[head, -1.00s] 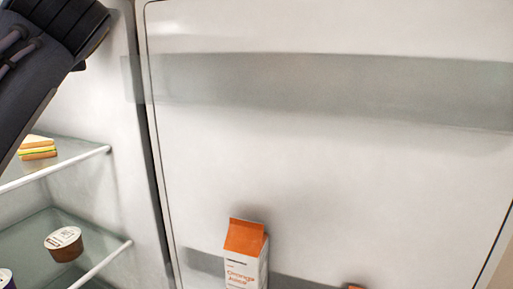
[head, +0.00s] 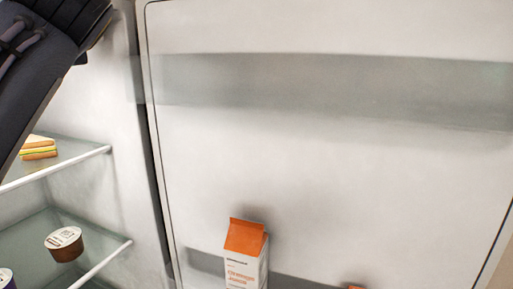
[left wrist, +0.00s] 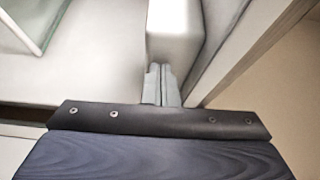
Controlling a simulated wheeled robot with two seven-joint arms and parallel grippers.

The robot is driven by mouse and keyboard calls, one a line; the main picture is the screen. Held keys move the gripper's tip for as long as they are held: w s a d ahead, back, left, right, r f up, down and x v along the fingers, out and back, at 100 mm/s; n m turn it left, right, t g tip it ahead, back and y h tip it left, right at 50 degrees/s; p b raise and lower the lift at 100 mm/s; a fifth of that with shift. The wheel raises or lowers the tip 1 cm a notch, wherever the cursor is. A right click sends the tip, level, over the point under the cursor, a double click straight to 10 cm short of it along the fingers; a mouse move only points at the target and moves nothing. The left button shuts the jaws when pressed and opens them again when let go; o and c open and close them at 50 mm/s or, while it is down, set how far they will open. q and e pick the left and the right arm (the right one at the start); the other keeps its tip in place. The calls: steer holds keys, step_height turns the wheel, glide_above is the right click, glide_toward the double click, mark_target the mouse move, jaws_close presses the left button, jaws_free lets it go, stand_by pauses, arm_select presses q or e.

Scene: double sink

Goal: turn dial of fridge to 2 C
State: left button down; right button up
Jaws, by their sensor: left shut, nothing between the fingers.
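The fridge stands open. Its inner door panel (head: 330,180) fills most of the head view, and the shelved compartment is at the left. My left arm enters at the upper left of the head view; its fingertips are out of that picture. In the left wrist view my left gripper (left wrist: 161,84) is shut and empty, its two fingers together. The fingertips are close to a white box-shaped housing (left wrist: 175,32) on the fridge wall; I cannot tell whether they touch it. No dial face or temperature marking is readable. My right gripper is not in view.
A sandwich (head: 38,147) lies on the upper glass shelf (head: 75,157), and a brown cup (head: 64,244) stands on the lower one. An orange juice carton (head: 246,252) stands at the door's lower rack. The fridge edge (left wrist: 245,55) is close right of the gripper.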

arm_select(q)
steer(key=shift+d+r, duration=0.1)
steer(key=shift+r, duration=0.3)
steer(key=shift+s, duration=0.25)
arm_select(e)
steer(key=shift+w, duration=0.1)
arm_select(q)
steer(key=shift+s+d, duration=0.4)
steer(key=shift+d, duration=0.45)
steer(key=shift+s+d, duration=0.4)
steer(key=shift+d, duration=0.5)
steer(key=shift+s+d, duration=0.4)
steer(key=shift+d, duration=0.45)
